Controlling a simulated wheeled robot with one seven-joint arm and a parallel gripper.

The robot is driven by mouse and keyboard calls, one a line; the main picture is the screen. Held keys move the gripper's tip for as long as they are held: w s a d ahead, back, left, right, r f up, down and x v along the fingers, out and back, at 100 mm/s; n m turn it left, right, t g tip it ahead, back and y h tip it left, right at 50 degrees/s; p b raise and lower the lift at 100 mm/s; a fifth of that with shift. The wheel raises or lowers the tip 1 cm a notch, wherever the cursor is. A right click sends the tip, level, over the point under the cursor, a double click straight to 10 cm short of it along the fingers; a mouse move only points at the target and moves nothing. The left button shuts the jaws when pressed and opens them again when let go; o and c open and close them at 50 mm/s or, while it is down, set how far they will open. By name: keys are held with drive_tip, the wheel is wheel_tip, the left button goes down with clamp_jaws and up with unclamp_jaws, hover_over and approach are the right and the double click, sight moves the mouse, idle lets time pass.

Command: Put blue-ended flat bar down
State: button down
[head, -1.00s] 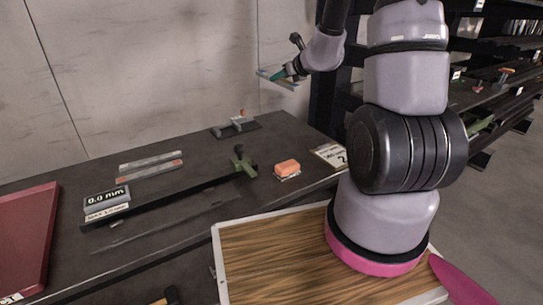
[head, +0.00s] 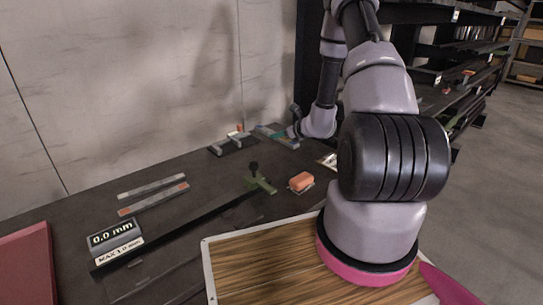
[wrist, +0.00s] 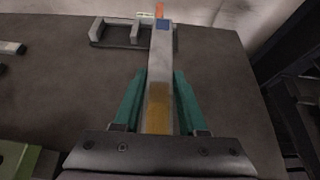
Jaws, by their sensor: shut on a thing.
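The blue-ended flat bar (wrist: 158,55) is grey, with a blue patch (wrist: 163,25) near its far end and a yellowish patch nearer me. My gripper (wrist: 159,85) has green fingers and is shut on the bar, which points away from me in the wrist view. In the head view, my gripper (head: 285,135) is low over the back right of the bench, right of a grey two-post rest (head: 233,144). In the wrist view, the bar's far end overlaps the right side of this rest (wrist: 112,42). I cannot tell whether they touch.
Two flat bars (head: 152,200) lie on the dark bench (head: 60,215), behind a 0.0 mm display (head: 114,233). A green clamp piece (head: 262,184) and an orange block (head: 301,181) stand nearer the gripper. A red tray (head: 25,265) is at left. Shelves (head: 455,50) stand at right.

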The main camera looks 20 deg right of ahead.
sight(279, 160)
wheel_tip(279, 160, down, 9)
drive_tip(key=shift+w+f, duration=0.1)
drive_tip(key=shift+f, duration=0.05)
idle(0.4)
drive_tip(key=shift+f, duration=0.1)
drive_tip(key=shift+c, duration=2.3)
unclamp_jaws()
drive_tip(key=shift+f, duration=0.1)
